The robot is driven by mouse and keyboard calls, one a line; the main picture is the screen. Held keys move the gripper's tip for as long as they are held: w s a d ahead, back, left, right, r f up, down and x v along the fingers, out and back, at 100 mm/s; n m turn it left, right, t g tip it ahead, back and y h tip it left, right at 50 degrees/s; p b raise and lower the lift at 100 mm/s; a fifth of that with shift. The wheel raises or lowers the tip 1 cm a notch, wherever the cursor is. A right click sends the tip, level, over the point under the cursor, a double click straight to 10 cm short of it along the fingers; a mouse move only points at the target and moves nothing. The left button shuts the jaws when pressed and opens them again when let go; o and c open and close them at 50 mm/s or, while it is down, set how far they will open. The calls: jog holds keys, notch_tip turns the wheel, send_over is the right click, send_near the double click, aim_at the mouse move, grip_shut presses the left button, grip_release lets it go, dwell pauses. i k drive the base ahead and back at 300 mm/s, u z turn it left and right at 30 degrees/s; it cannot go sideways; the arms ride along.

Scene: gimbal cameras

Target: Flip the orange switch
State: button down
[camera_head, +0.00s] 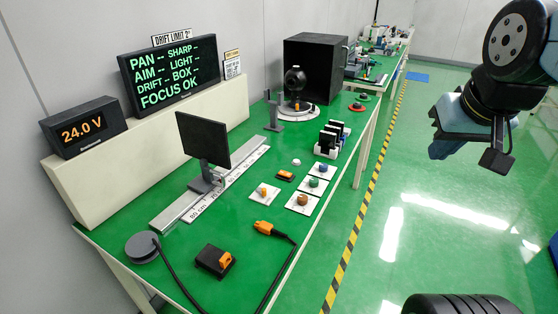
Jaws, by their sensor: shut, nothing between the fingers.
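A black box with an orange rocker switch (223,261) lies near the front end of the green bench, left of a black cable. Its on or off position is too small to tell. A smaller black and orange unit (285,176) lies farther back near the rail. A white plate with an orange knob or lever (264,191) sits between them. My gripper (439,150) is shut and empty, raised over the floor at the right, well apart from the bench and everything on it. Its fingertips are small and partly hidden by the hand.
An orange cable connector (265,228) lies near the bench edge. A dark upright panel (204,140) stands on a ruled rail (215,190). A grey disc (142,248) sits front left. White plates with knobs (303,201) line the right edge. The aisle floor (420,230) is clear.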

aim_at(281, 173)
jog(key=u, duration=0.05)
jog(key=i, duration=1)
jog(key=z, duration=0.1)
